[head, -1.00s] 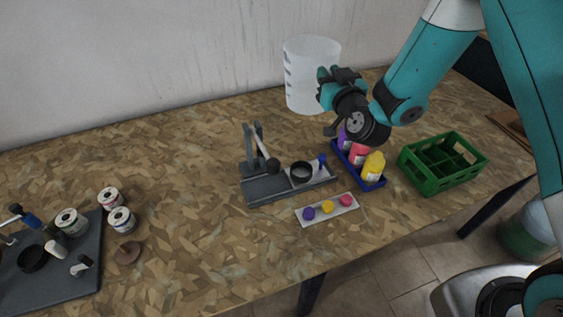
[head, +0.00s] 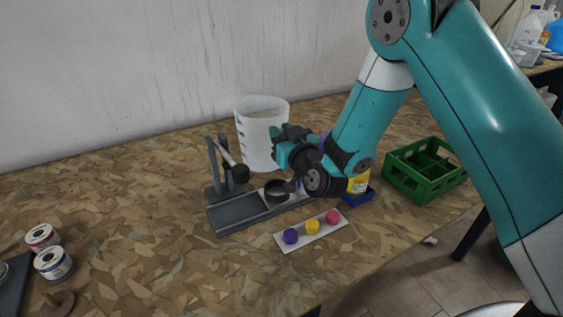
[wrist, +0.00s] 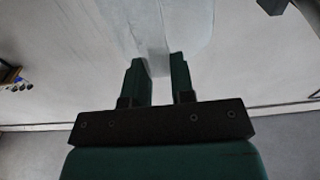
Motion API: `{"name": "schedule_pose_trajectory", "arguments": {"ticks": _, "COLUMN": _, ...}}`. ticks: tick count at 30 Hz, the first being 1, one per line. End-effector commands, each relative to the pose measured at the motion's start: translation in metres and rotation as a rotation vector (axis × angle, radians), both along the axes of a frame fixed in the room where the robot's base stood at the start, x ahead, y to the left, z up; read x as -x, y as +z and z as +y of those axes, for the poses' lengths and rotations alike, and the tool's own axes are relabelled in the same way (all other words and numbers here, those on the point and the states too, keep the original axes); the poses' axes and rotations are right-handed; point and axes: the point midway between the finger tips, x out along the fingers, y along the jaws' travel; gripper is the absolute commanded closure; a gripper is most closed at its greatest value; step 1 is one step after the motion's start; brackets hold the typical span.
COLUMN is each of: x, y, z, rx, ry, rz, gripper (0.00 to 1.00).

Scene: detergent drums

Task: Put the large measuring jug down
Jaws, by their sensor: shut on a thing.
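The large measuring jug (head: 259,135) is a white translucent vessel with dark marks down its left side. It is upright in the head view, in front of the wall and behind the grey press stand. My gripper (head: 281,140) is at the jug's right side and shut on it. In the wrist view the two fingers (wrist: 160,80) close on a pale part of the jug (wrist: 155,40). I cannot tell whether the jug's base touches the table (head: 130,215); its lower right is partly hidden by my gripper.
A grey press stand (head: 232,218) with a lever stands just in front of the jug. A white strip with purple, yellow and pink caps (head: 312,228) lies nearer. The table's left middle is clear.

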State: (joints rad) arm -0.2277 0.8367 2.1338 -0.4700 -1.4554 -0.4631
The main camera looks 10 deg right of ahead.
Motion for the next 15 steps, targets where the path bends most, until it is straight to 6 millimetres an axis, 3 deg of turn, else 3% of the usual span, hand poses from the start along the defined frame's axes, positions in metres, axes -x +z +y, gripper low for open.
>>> {"name": "schedule_pose_trajectory", "arguments": {"ticks": 9, "x": 0.0, "y": -0.042, "z": 0.0, "rx": 0.002, "ry": 0.0, "rz": -0.002, "gripper": 1.0}}
{"name": "schedule_pose_trajectory", "arguments": {"ticks": 15, "x": 0.0, "y": -0.044, "z": 0.0, "rx": 0.001, "ry": 0.0, "rz": -0.001, "gripper": 1.0}}
